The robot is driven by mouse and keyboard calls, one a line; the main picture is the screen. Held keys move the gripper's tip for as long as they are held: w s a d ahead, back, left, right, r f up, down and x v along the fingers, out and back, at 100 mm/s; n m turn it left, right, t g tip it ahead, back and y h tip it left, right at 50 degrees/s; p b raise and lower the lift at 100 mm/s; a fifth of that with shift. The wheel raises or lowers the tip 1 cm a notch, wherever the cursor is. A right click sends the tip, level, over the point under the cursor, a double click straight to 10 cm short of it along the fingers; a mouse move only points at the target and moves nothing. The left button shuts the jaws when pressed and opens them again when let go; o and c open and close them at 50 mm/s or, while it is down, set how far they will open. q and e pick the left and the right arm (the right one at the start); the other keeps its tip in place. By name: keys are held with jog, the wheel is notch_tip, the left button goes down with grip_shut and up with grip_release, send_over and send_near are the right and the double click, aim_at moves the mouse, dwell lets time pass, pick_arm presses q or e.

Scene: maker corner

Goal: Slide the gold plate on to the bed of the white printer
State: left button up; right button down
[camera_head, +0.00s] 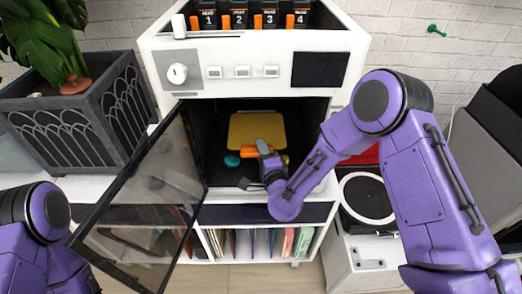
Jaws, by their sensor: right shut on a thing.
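The white printer (255,54) stands in the middle, with its chamber open to me. The gold plate (256,128) lies flat inside the dark chamber, toward the back. My right gripper (264,149) reaches into the chamber from the right and is shut at the front edge of the gold plate. The gripper hides that edge and the exact grip. The bed under the plate is dark and hard to make out, so I cannot tell how well the plate is seated. My left arm shows at the lower left, but its gripper is out of view.
The printer's glass door (152,190) hangs open on the left. Small orange (248,153) and teal (232,160) things are close to the right gripper. A planter (75,125) stands at left, a turntable (367,199) at right. Records (255,243) fill the shelf below.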

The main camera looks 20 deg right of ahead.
jog(key=shift+w, duration=0.1)
dwell(0.3)
grip_release()
jog(key=shift+f, duration=0.1)
jog(key=shift+f, duration=0.1)
jog(key=shift+f+b, duration=0.5)
jog(key=shift+b, duration=0.15)
jog(key=shift+s+a, duration=0.15)
jog(key=shift+s, duration=0.2)
jog(key=shift+s+a, duration=0.25)
jog(key=shift+s, duration=0.6)
